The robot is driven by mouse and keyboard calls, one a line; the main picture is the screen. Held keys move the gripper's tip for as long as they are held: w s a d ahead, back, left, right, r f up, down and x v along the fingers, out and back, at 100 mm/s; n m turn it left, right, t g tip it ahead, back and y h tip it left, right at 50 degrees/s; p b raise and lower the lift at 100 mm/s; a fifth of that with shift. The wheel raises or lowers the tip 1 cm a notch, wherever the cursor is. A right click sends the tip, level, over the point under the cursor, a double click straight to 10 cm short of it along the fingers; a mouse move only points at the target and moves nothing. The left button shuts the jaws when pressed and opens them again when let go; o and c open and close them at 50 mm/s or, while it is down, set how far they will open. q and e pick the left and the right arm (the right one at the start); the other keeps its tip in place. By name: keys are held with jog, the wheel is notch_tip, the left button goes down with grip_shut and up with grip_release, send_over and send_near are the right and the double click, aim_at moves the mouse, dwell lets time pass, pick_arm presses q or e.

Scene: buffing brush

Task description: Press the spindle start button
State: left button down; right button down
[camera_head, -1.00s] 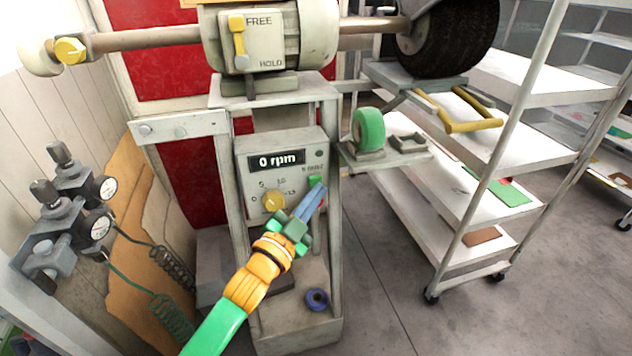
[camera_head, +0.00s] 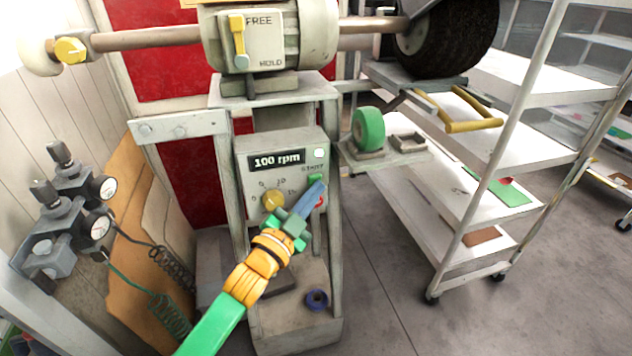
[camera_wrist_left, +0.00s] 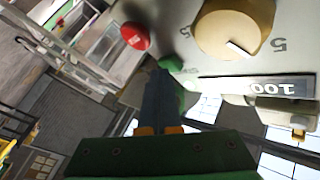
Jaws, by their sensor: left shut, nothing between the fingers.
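The control box (camera_head: 248,190) on the machine's column has a display (camera_head: 276,160) that reads 100 rpm and a lit white lamp (camera_head: 319,153). The green start button (camera_head: 315,180) is under the START label; it also shows in the left wrist view (camera_wrist_left: 172,63). My left gripper (camera_head: 319,187) is shut and empty, its blue fingertips at the green button, touching it or very close. The fingers hide part of the button. A red button (camera_wrist_left: 135,36) and a yellow speed knob (camera_wrist_left: 232,27) are beside it. My right gripper is not in view.
A yellow FREE/HOLD lever (camera_head: 238,40) is on the motor above. A small shelf with a green wheel (camera_head: 369,128) juts out to the right. A white shelf cart (camera_head: 470,215) stands farther right. Gauges (camera_head: 100,225) and coiled hoses are at left.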

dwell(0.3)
pick_arm(q)
jog(key=shift+s+d+p, duration=0.25)
jog(key=shift+s+p, duration=0.3)
jog(key=shift+s, duration=0.25)
jog(key=s, duration=0.1)
jog(key=s+d+p, duration=0.1)
jog(key=s, duration=0.1)
jog(key=s+p, duration=0.1)
jog(key=shift+s+d, duration=0.3)
jog(key=shift+s, duration=0.05)
